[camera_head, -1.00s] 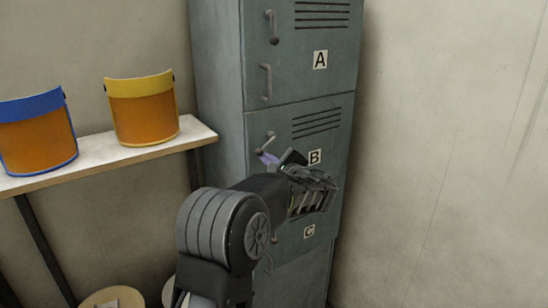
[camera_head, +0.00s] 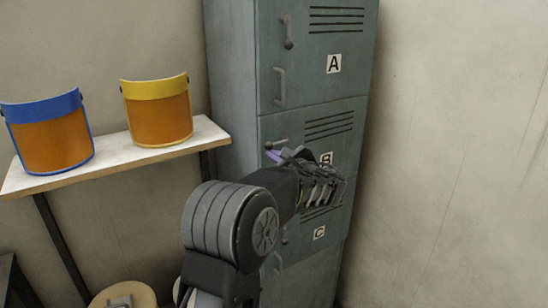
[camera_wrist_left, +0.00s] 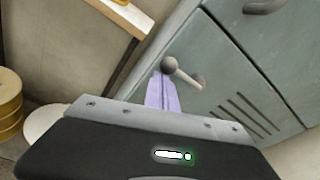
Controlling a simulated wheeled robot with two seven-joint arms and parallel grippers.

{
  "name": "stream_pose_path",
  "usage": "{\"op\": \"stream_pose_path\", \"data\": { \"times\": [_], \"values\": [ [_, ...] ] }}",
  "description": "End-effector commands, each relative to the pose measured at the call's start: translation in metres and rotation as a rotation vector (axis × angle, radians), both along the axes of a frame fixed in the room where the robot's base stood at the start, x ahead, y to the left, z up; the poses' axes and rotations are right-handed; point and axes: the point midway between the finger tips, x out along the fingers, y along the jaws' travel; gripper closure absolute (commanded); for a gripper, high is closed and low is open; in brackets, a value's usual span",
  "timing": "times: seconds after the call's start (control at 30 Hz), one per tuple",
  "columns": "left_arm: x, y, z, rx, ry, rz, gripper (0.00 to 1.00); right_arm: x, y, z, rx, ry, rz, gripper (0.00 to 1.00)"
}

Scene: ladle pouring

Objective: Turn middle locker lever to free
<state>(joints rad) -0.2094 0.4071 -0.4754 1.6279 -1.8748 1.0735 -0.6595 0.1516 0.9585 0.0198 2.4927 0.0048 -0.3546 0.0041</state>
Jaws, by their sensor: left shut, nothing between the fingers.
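The middle locker door, marked B (camera_head: 326,159), has a short grey lever with a round knob (camera_head: 269,145). The lever points left and lies nearly level in the head view. My left gripper (camera_head: 275,156) is shut and empty, with its purple fingertips just below the knob. In the left wrist view the knob (camera_wrist_left: 169,65) sits at the tips of the shut purple fingers (camera_wrist_left: 161,90). It looks touching or very close. My left forearm and gripper cover part of door B. My right gripper is not in view.
Door A (camera_head: 334,64) is above and door C (camera_head: 319,233) below, with handles on their left sides. A shelf (camera_head: 115,158) left of the lockers holds a blue-rimmed visor (camera_head: 50,135) and a yellow-rimmed visor (camera_head: 158,112). Round stools stand below.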

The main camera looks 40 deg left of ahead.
Motion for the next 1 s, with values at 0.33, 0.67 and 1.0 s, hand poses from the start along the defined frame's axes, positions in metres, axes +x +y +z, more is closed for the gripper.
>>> {"op": "stream_pose_path", "data": {
  "times": [0.33,0.67,1.0],
  "values": [
    [0.000,0.000,0.000,0.001,-0.001,0.001,1.00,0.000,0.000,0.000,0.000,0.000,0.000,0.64],
    [0.009,-0.003,-0.038,0.000,0.000,0.001,1.00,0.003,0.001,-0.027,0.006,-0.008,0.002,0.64],
    [-0.009,-0.066,-0.031,-0.002,-0.004,-0.003,1.00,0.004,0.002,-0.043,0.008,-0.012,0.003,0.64]
  ]
}}
